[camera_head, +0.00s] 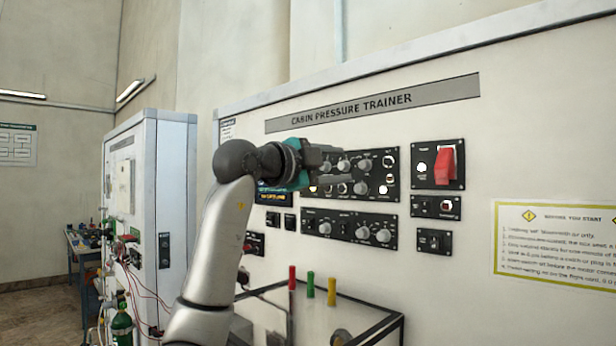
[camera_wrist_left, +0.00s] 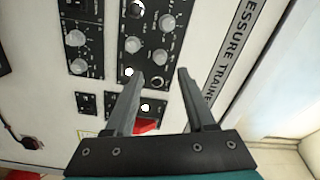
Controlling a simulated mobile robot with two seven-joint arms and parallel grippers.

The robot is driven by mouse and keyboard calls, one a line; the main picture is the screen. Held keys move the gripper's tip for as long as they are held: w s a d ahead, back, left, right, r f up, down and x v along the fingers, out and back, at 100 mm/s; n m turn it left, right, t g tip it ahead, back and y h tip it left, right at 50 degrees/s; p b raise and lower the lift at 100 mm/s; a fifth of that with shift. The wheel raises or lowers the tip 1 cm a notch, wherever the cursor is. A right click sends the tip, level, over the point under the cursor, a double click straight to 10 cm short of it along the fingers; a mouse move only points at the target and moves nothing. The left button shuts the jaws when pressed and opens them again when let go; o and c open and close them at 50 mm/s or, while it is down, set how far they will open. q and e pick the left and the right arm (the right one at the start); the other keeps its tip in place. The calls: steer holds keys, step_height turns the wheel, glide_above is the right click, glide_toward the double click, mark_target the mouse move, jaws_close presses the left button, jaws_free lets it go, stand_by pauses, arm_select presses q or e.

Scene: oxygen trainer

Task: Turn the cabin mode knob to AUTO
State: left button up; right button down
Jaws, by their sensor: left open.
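The cabin pressure trainer carries an upper black control panel (camera_head: 375,188) with several grey knobs, partly hidden behind my left gripper (camera_head: 338,175). A second knob panel (camera_head: 348,228) sits below it. The labels are too small to read, so I cannot tell which knob is the cabin mode knob or where it points. My left gripper is in front of the upper panel. In the left wrist view its two fingers (camera_wrist_left: 162,75) are spread with nothing between them, and grey knobs (camera_wrist_left: 159,57) show beyond the tips. Contact with a knob cannot be made out. My right gripper is not in view.
A red guarded switch (camera_head: 445,167) stands right of the knobs, with small switch panels (camera_head: 436,207) below. A glass-topped case (camera_head: 330,310) with red, green and yellow posts juts out beneath. A white cabinet (camera_head: 150,210) with hoses stands at left.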

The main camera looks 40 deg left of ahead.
arm_select(q)
steer(key=s+b, duration=0.2)
steer(key=s, duration=0.6)
steer(key=shift+s+a, duration=0.2)
steer(key=shift+a, duration=0.1)
steer(key=shift+f, duration=0.15)
